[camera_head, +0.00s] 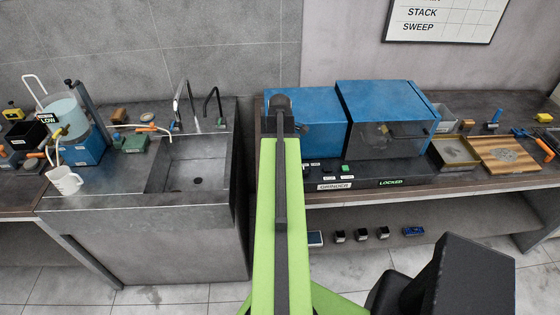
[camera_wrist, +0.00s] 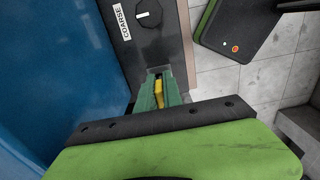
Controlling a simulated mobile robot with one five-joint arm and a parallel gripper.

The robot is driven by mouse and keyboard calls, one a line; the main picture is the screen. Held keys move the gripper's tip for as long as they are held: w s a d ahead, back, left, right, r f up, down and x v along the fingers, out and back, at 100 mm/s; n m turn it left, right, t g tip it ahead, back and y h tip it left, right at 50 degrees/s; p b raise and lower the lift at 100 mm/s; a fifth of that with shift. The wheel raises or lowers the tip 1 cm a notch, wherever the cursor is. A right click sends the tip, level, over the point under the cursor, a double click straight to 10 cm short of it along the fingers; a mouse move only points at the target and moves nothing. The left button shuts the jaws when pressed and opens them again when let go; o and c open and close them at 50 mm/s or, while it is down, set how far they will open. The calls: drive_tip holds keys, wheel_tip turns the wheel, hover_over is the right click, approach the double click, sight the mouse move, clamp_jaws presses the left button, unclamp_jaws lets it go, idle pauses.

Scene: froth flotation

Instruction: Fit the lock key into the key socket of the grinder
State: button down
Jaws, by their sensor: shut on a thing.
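The grinder (camera_head: 385,112) is a blue machine on the bench in the head view, with a black front panel labelled GRINDER and a display reading LOCKED (camera_head: 391,182). In the wrist view, its blue side (camera_wrist: 50,70) fills the left, beside the black panel (camera_wrist: 135,55). My gripper (camera_wrist: 158,78) is shut on a small yellow piece, which I take as the lock key (camera_wrist: 159,92). It is held between the green fingers over the near end of the panel. The key's tip and the key socket are hidden, so I cannot tell whether they touch.
A dark knob (camera_wrist: 149,14) by a COARSE label is on the panel just beyond my fingers. A sink (camera_head: 197,165) is left of the grinder. A metal tray (camera_head: 455,152) and a wooden tray (camera_head: 505,153) are to its right. A lower shelf (camera_head: 460,226) holds several small items.

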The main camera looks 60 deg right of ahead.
drive_tip(key=shift+f+b, duration=0.5)
drive_tip(key=shift+f, duration=0.1)
drive_tip(key=c, duration=1.4)
unclamp_jaws()
drive_tip(key=shift+r, duration=0.1)
wheel_tip(320, 180, up, 17)
drive_tip(key=p, duration=1.7)
drive_tip(key=shift+r, duration=0.1)
